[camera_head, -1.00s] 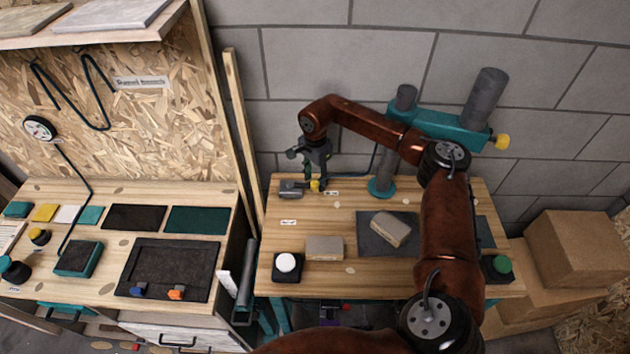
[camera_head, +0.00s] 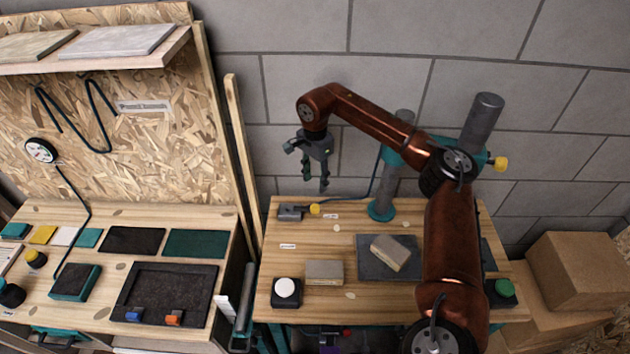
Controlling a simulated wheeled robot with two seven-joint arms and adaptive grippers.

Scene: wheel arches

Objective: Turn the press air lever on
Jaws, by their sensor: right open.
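The press air lever is a small grey valve (camera_head: 290,212) with a yellow knob (camera_head: 314,209), at the back left of the press table. The knob sits on the right side of the valve. My right gripper (camera_head: 316,184) hangs above the knob with its fingers pointing down. It is open and empty, and looks apart from the knob. The press (camera_head: 481,118) has a teal arm and grey cylinders, partly hidden by my right arm. My left gripper is not in view.
On the table (camera_head: 340,226) are a white button (camera_head: 286,289), a tan block (camera_head: 324,272), another block (camera_head: 391,253) on a dark plate, and a green button (camera_head: 503,290). A wooden post (camera_head: 243,160) stands left of the lever. Cardboard boxes (camera_head: 585,268) stand at right.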

